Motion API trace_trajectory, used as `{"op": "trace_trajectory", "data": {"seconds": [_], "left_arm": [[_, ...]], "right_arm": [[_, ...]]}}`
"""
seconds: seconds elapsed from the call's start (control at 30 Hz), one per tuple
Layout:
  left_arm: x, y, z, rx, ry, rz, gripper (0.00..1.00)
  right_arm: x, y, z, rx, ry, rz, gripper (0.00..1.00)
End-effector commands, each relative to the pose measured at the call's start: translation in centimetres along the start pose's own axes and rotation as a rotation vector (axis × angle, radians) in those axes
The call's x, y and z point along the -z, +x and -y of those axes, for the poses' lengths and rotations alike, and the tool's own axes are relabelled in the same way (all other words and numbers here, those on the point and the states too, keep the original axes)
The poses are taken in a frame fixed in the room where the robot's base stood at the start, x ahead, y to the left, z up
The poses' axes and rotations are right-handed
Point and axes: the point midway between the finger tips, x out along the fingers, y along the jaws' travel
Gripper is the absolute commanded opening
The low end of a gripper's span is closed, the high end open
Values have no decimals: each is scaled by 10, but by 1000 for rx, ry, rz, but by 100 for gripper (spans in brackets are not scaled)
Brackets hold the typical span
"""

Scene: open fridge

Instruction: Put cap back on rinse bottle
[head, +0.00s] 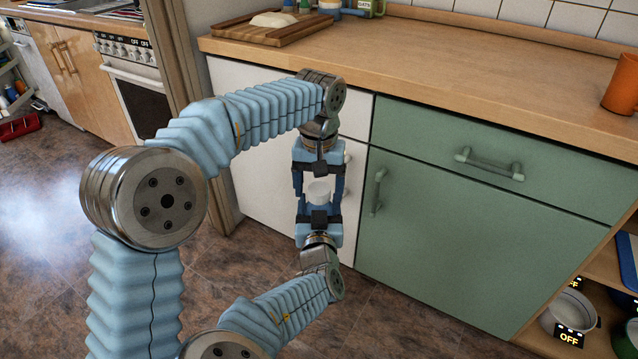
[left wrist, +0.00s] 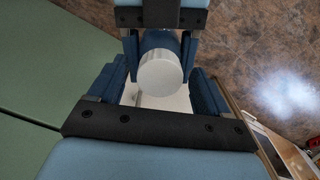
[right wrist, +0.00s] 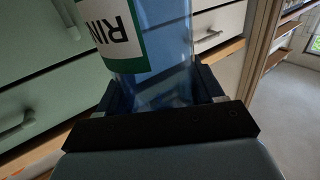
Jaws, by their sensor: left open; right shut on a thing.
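My left gripper (head: 319,178) points down in front of the white cabinet. It is open, with its fingers on either side of a white round cap (head: 318,193). In the left wrist view the cap (left wrist: 160,73) sits between the open fingers, its flat top facing the camera. My right gripper (head: 320,208) is just below, pointing up, shut on the rinse bottle (right wrist: 166,40).
The wooden counter (head: 450,60) runs behind, with a cutting board (head: 262,32) at its back left and an orange cup (head: 621,85) at its right. Green cabinet fronts (head: 460,220) and a white door (head: 250,150) stand close behind the grippers. Open shelves hold pots (head: 568,310) at lower right.

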Motion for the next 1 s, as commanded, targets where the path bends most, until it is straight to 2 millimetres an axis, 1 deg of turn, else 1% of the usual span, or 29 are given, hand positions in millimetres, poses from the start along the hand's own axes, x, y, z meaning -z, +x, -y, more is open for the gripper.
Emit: {"op": "trace_trajectory", "data": {"seconds": [0.07,0.17,0.27,0.5,0.63,0.8,1.0], "left_arm": [[0,-3,0,-1,0,-1,78],[1,-13,0,-1,0,-2,78],[1,-31,0,-2,0,-4,78],[1,-83,-1,-2,0,-4,78],[1,-103,0,-1,-1,-2,78],[0,-117,0,0,0,0,78],[0,-120,0,0,1,0,78]], "right_arm": [[0,0,0,0,0,0,0],[0,0,0,0,0,0,0],[0,0,0,0,0,0,0],[0,0,0,0,0,0,0],[0,0,0,0,0,0,0],[0,0,0,0,0,0,0],[0,0,0,0,0,0,0]]}}
